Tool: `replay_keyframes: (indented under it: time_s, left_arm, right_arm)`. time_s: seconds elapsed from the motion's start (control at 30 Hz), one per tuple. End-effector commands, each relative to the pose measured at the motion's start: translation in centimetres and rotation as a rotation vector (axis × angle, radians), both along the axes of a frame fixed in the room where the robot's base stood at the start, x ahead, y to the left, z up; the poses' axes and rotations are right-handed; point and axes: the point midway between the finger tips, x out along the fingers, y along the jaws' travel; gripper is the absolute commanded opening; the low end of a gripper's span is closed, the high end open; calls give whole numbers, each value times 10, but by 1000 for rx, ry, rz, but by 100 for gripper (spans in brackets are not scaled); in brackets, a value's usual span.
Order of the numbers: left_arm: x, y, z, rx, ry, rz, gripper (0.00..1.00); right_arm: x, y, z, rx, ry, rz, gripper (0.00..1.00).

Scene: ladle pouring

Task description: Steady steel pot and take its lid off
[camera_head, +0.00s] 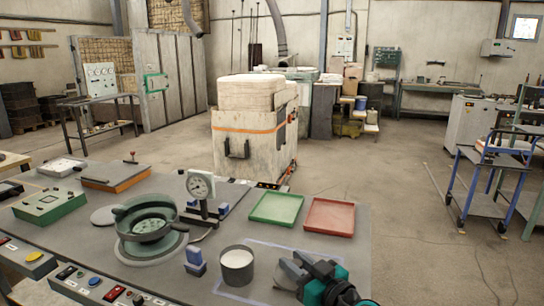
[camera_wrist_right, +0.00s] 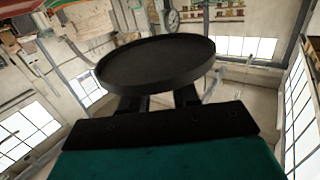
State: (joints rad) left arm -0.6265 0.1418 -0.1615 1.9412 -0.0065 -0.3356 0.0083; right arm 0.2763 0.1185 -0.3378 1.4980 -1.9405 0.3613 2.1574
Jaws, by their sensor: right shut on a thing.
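The steel pot (camera_head: 237,275) stands upright on the grey workbench, front centre in the head view. Its rim is uncovered and a pale grey surface shows inside. My right gripper (camera_head: 293,268) is to the right of the pot, apart from it. In the right wrist view, my right gripper (camera_wrist_right: 160,100) is shut on a dark round lid (camera_wrist_right: 155,65), which spans the space beyond the fingers. My left gripper is not in view.
A green tray (camera_head: 276,222) and a red tray (camera_head: 330,229) lie behind the pot. A blue-grey block (camera_head: 194,268) stands left of it. A dial gauge (camera_head: 200,186) on a stand and a green round bowl fixture (camera_head: 148,238) are farther left. Bare bench lies between pot and trays.

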Motion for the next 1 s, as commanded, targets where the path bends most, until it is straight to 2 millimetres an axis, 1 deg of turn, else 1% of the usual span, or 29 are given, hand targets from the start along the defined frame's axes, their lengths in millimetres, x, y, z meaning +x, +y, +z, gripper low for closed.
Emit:
replay_keyframes:
  time_s: [0.03,0.1,0.47,0.53,0.57,0.6,0.7,0.93,1.0]
  left_arm:
    - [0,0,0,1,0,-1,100]
    - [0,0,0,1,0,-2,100]
    - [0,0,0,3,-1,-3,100]
    - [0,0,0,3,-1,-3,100]
    - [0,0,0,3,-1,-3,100]
    - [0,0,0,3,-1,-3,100]
    - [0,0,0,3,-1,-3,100]
    - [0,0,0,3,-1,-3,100]
    - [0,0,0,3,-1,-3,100]
  right_arm:
    - [2,-13,-5,-6,1,-9,0]
    - [3,-30,-11,-8,1,-20,0]
    - [8,-107,-30,-5,1,-71,0]
    - [9,-127,-33,-4,1,-84,0]
    - [9,-141,-35,-4,2,-95,0]
    - [10,-152,-35,-1,1,-102,0]
    - [10,-172,-35,2,-1,-114,0]
    - [9,-214,-33,3,-1,-141,0]
    - [8,-242,-30,-7,0,-159,0]
